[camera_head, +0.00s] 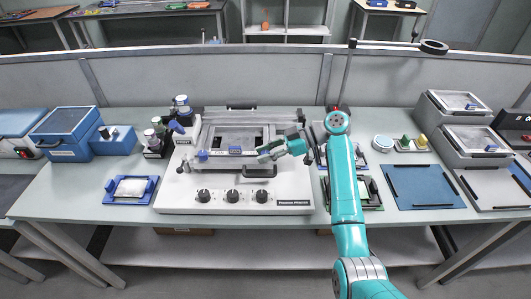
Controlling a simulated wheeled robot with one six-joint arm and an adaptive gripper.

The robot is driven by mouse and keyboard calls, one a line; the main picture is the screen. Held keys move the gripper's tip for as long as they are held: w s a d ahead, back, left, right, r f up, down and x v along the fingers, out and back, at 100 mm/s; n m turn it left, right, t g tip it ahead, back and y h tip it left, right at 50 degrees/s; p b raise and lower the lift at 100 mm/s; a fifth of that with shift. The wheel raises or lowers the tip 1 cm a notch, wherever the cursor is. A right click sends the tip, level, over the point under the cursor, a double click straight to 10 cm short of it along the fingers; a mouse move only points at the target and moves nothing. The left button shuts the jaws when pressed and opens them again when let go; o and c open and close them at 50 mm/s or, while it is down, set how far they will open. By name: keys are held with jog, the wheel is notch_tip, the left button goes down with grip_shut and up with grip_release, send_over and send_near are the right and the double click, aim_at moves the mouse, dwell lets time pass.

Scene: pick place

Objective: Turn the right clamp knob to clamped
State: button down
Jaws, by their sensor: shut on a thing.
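The grey-white bench machine (172,190) stands in the middle of the table, with a framed panel on top. A blue clamp knob (203,155) shows at the left of the frame's front bar. My gripper (264,153) reaches in from the right and is at the right end of that bar. It is shut at the spot of the right clamp knob, which the fingers hide. I cannot tell which way that knob is turned. A blue piece (235,150) sits on the bar between the two.
Three dark dials (232,196) line the machine's front, below a black handle (260,171). Dark bottles (158,135) stand close on its left. A small tray (131,189) lies front left. A blue mat (422,187) lies to the right of my arm.

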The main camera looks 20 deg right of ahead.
jog(key=shift+n+g, duration=0.8)
jog(key=shift+g, duration=0.1)
jog(key=shift+f+g, duration=0.1)
jog(key=shift+g, duration=0.2)
jog(key=c, duration=0.9)
grip_release()
jog(key=shift+o, duration=0.2)
notch_tip(320, 180, up, 10)
jog(key=shift+r, duration=0.1)
jog(key=shift+s, duration=0.1)
